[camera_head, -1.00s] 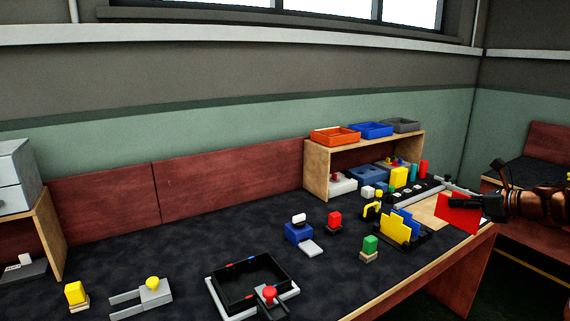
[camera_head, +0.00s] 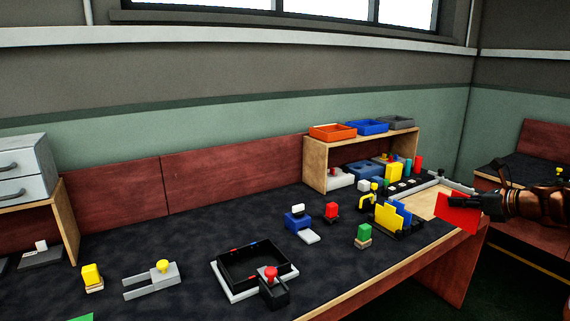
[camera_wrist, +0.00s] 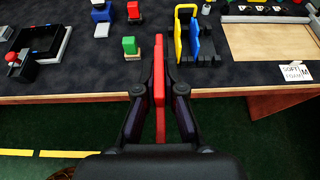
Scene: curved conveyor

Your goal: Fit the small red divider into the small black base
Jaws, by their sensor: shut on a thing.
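My gripper (camera_head: 482,201) is shut on the red divider (camera_head: 457,200), a flat red plate, at the right of the head view. In the wrist view the red divider (camera_wrist: 159,95) stands edge-on between the two fingers (camera_wrist: 159,78). The small black base (camera_head: 412,232) sits near the table's front edge, with a yellow and a blue divider upright in it. In the wrist view the black base (camera_wrist: 205,60) is ahead and right of my gripper. The red divider is apart from it, held around the table's front edge.
A green block (camera_head: 364,232) stands left of the base. A black tray (camera_head: 238,282) with a red-knobbed part lies farther left. A wooden shelf (camera_head: 318,168) with bins stands behind. Bare dark tabletop (camera_wrist: 98,72) lies left of the base, near the edge.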

